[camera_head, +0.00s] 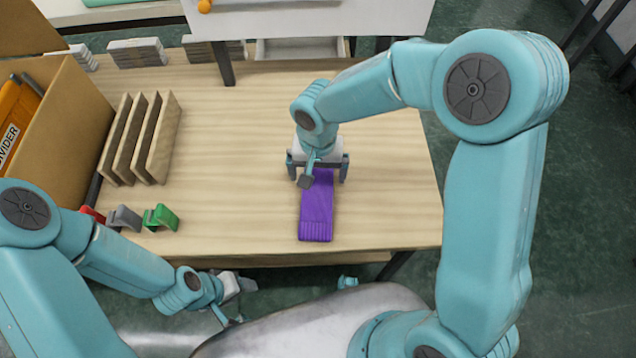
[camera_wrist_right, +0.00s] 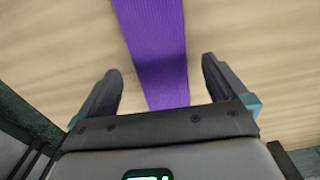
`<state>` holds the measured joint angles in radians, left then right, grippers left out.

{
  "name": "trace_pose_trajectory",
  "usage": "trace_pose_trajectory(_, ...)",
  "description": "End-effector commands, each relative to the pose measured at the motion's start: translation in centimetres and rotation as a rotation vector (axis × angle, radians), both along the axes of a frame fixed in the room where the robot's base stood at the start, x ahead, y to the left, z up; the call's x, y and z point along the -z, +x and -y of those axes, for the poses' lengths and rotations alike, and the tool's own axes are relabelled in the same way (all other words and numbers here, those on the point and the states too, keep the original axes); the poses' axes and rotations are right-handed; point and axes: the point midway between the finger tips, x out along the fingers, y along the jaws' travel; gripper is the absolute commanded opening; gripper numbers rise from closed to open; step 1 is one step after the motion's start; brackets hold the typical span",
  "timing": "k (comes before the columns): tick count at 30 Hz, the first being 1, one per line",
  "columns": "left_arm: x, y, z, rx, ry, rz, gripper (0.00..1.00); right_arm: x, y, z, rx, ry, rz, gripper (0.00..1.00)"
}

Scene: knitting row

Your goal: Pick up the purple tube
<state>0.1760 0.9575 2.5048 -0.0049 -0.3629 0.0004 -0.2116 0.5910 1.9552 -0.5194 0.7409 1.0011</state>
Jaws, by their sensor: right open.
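The purple tube (camera_head: 316,212) is a flat knitted piece with a ribbed near end. It lies on the wooden table near the front edge in the head view. My right gripper (camera_head: 318,174) is over its far end, with one finger on each side. In the right wrist view the purple tube (camera_wrist_right: 154,50) runs between the two open fingers of my right gripper (camera_wrist_right: 159,90), with a gap on both sides. The far end of the tube is hidden under the gripper. My left gripper (camera_head: 232,304) is low at the front, off the table; its fingers show too small to judge.
A cardboard box (camera_head: 75,125) with orange dividers stands at the left. Upright wooden boards (camera_head: 140,138) stand beside it. Red, grey and green clips (camera_head: 160,217) lie at the front left. Grey stacks (camera_head: 138,52) and a white raised shelf (camera_head: 310,22) are at the back. The table's middle is clear.

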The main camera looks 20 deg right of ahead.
Motion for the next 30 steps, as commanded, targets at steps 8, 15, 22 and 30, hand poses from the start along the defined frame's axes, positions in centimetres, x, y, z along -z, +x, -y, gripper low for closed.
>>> trace_pose_trajectory(8, 0.5, 0.0, 0.0, 0.0, 0.0, 0.0, 0.55, 3.2, 0.0, 0.1, 0.0, -0.001, -0.001, 1.0)
trace_pose_trajectory(15, 0.5, 0.0, 0.0, 0.0, 0.0, 0.0, 0.55, 3.2, 0.0, 0.1, 0.0, -0.001, 0.0, 0.84)
trace_pose_trajectory(22, 0.5, 0.0, 0.0, 0.0, 0.0, 0.0, 0.55, 3.2, 0.0, 0.1, 0.0, -0.001, 0.0, 0.45)
trace_pose_trajectory(30, 0.4, 0.0, 0.0, 0.0, 0.0, 0.0, 0.55, 2.7, 0.0, 0.1, 0.0, 0.0, 0.001, 0.45)
